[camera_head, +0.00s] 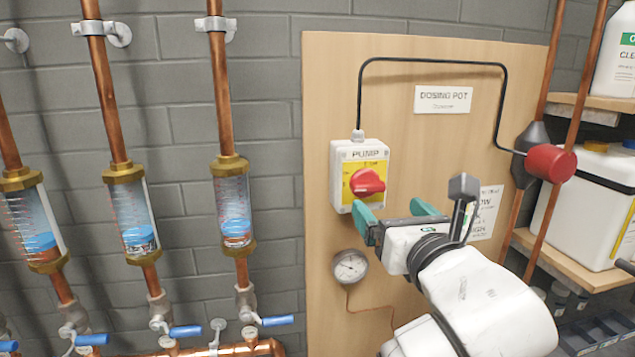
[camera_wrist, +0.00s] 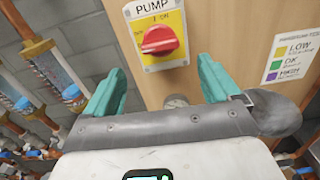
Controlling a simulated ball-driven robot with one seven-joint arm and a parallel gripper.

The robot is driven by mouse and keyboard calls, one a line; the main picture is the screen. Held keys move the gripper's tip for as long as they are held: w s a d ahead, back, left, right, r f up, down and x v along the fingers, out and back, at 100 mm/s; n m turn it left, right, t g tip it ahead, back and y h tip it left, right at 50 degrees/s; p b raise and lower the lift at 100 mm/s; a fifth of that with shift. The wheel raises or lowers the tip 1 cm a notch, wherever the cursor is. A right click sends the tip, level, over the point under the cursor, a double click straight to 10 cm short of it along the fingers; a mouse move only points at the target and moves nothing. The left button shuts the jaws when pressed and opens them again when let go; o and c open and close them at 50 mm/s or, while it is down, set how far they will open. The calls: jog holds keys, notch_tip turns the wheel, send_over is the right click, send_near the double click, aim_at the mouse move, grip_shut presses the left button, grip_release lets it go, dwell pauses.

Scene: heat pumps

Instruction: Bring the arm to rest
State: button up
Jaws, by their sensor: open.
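My gripper (camera_head: 393,216) is in front of the wooden panel, just below the pump switch box (camera_head: 346,158). Its two teal fingers stand apart with nothing between them. In the wrist view my gripper (camera_wrist: 160,92) is also open and empty. The red rotary knob (camera_head: 368,181) sits on the yellow plate of the box, and it also shows in the wrist view (camera_wrist: 160,39) beyond the fingertips. The fingers look apart from the knob. My white arm reaches in from the lower right of the head view.
A pressure gauge (camera_head: 350,266) is on the panel (camera_head: 430,140) below the box. Copper pipes with sight glasses (camera_head: 235,208) and blue-handled valves stand at left. A red cylinder (camera_head: 551,163), shelves and a white canister (camera_head: 585,205) are at right.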

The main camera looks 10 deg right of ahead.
jog(key=s+d+f+m+g+b, duration=0.15)
jog(key=s+f+m+g, duration=0.25)
jog(key=f+m, duration=0.75)
jog(key=s+d+f+m+g, duration=0.2)
jog(key=s+f+m+g, duration=0.4)
jog(key=f, duration=1.1)
jog(key=s+d+f+m+g+b, duration=0.1)
jog(key=s+d+f+m+g, duration=0.1)
jog(key=s+f+m, duration=0.7)
jog(key=s+d+f+m+g+b, duration=0.1)
jog(key=s+f+m+g, duration=0.4)
jog(key=s+f+m, duration=0.5)
jog(key=s+d+f, duration=0.1)
jog(key=s, duration=0.5)
jog(key=shift+d+f, duration=0.2)
jog(key=shift+c, duration=0.4)
